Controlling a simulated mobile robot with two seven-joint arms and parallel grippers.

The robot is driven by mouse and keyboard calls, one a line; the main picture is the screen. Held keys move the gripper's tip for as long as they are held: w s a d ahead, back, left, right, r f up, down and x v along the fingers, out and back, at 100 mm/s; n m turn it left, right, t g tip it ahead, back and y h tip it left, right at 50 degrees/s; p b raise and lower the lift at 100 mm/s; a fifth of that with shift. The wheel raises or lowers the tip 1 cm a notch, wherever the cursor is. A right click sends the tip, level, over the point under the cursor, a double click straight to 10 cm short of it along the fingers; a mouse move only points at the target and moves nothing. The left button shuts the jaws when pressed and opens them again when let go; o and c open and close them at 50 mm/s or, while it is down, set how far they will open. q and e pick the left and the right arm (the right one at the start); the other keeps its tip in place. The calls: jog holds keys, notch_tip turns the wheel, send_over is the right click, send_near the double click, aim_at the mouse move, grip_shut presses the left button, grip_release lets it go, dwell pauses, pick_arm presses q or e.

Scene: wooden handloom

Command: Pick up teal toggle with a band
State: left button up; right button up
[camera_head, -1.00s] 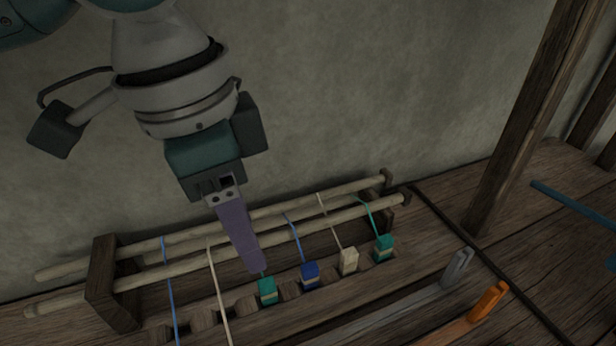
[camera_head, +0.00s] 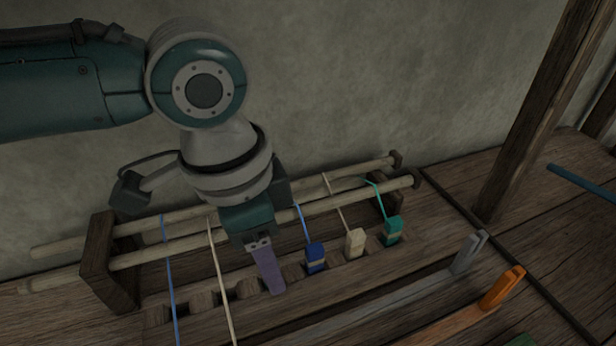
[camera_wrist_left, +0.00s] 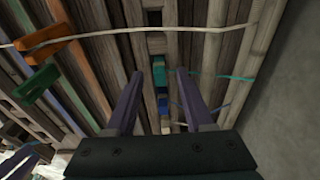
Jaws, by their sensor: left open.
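My left gripper (camera_head: 275,290) points down at the slotted rail, jaws open. Its purple finger covers the near teal toggle in the head view. In the left wrist view that teal toggle (camera_wrist_left: 158,65) shows between and just beyond the open fingers (camera_wrist_left: 161,82), not held. A second teal toggle (camera_head: 393,231) sits in the rail at the far right end, on a teal cord. Whether it carries a band is hard to tell.
A blue toggle (camera_head: 315,258) and a cream toggle (camera_head: 355,242) sit in the rail beside the gripper. Pale rods (camera_head: 150,255) run behind. A cream cord (camera_head: 219,275) and a blue cord hang left. Grey (camera_head: 468,254) and orange (camera_head: 502,288) pegs stand at front right.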

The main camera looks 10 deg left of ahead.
pick_arm(q)
grip_shut()
dwell(0.7)
